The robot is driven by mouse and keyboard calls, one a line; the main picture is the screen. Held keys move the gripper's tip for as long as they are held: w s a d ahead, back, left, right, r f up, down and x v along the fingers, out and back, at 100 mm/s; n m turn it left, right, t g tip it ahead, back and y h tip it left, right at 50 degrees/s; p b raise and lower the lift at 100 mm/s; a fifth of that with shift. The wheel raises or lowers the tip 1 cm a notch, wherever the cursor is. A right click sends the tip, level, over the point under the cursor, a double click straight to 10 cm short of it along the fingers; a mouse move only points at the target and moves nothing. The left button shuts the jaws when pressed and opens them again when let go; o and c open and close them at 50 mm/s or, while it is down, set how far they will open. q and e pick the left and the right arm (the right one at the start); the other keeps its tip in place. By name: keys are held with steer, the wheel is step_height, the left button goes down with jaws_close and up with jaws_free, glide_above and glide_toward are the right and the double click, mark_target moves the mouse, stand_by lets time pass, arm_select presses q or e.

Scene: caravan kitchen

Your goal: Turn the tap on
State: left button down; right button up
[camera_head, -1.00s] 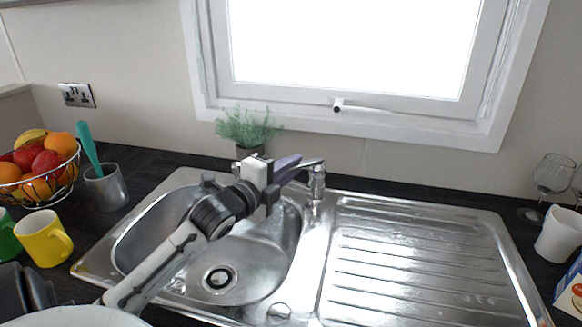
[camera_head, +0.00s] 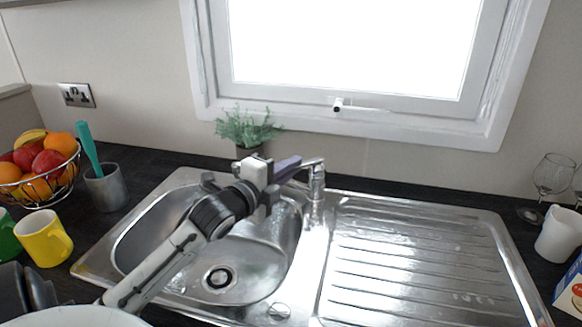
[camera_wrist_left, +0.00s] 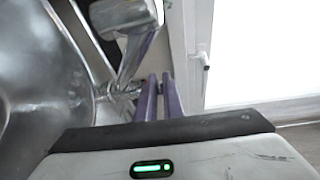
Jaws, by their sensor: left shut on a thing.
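The chrome tap (camera_head: 317,184) stands upright at the back edge of the steel sink, right of the basin. It also shows close up in the left wrist view (camera_wrist_left: 128,22). My left gripper (camera_head: 294,165) reaches across the basin to the upper part of the tap. Its purple fingers are close together, shut on a slim chrome part of the tap, which looks like the handle (camera_wrist_left: 122,91). The fingers partly hide where they grip it. No water stream is visible. My right gripper is not in view.
The basin (camera_head: 262,262) lies below my left arm, and the ribbed drainer (camera_head: 420,255) to the right is clear. A potted plant (camera_head: 247,130) stands behind the gripper. A yellow mug (camera_head: 42,238), utensil pot (camera_head: 107,190) and fruit bowl (camera_head: 70,172) stand left.

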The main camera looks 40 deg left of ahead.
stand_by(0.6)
arm_select(q)
step_height(320, 180, up, 2)
steer(key=g+p, duration=0.1)
steer(key=p, duration=0.3)
steer(key=shift+w+m, duration=0.1)
steer(key=shift+m, duration=0.2)
steer(key=shift+w+f+g, duration=0.1)
steer(key=shift+w+g, duration=0.05)
steer(key=shift+g, duration=0.15)
steer(key=shift+w+d+r+m+g+b, duration=0.1)
steer(key=shift+w+r+m+g+b, duration=0.2)
steer(key=shift+g, duration=0.5)
steer(key=shift+s, duration=0.1)
steer(key=c, duration=1.9)
jaws_free()
